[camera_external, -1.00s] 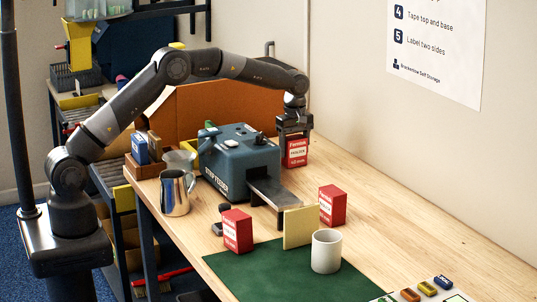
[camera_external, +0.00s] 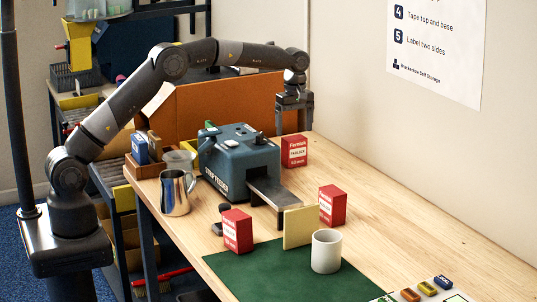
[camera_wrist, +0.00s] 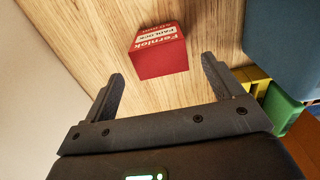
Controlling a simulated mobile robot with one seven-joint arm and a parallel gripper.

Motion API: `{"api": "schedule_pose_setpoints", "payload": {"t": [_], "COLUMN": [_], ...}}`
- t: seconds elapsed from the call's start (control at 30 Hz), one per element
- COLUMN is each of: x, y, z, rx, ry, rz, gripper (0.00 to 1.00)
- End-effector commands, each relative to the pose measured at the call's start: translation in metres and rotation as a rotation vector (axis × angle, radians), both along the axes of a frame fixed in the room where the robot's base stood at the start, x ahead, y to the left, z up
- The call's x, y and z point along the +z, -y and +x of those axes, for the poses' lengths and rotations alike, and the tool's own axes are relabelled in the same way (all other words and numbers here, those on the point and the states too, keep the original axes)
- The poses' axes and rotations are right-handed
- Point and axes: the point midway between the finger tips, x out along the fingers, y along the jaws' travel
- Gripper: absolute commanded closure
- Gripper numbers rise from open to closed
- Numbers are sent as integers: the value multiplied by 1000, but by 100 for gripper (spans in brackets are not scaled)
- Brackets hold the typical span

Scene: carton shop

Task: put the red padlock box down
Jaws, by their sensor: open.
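A red padlock box (camera_external: 295,151) with a white label stands on the wooden table behind the blue tape feeder, near the wall. In the wrist view the red padlock box (camera_wrist: 160,50) lies beyond my fingertips, apart from them, and its label reads Fernlok Padlock. My gripper (camera_external: 295,125) is above the box and empty. In the wrist view my gripper (camera_wrist: 162,75) has its two fingers spread wide with nothing between them. Two more red boxes stand nearer the front, one at the green mat's left edge (camera_external: 237,231) and one behind the cream block (camera_external: 332,205).
The blue tape feeder (camera_external: 236,165) stands left of the box. A steel jug (camera_external: 175,193), a white mug (camera_external: 326,251), a cream block (camera_external: 299,227) and a green mat (camera_external: 290,278) are on the table. The table's right side (camera_external: 400,215) is mostly clear.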

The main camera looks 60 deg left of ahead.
Motion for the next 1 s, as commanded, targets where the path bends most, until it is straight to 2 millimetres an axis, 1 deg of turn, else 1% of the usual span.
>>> {"api": "schedule_pose_setpoints", "payload": {"t": [0.03,0.1,0.2,0.33,0.47,0.57,0.67,0.77,0.8,0.87,1.0], "x": [11,24,37,48,65,86,112,135,143,154,176], "y": [0,1,0,0,1,1,2,3,3,3,3], "z": [1,0,1,0,-9,-26,-51,-79,-91,-109,-155], "rx": [0,0,0,-1,-39,-111,-210,-315,-357,-419,-561], "ry": [4,3,2,2,15,38,69,99,110,128,171], "rz": [0,0,-1,-1,1,5,12,23,28,36,60], "gripper": [15,15,15,15,15,15,15,15,15,15,15]}}
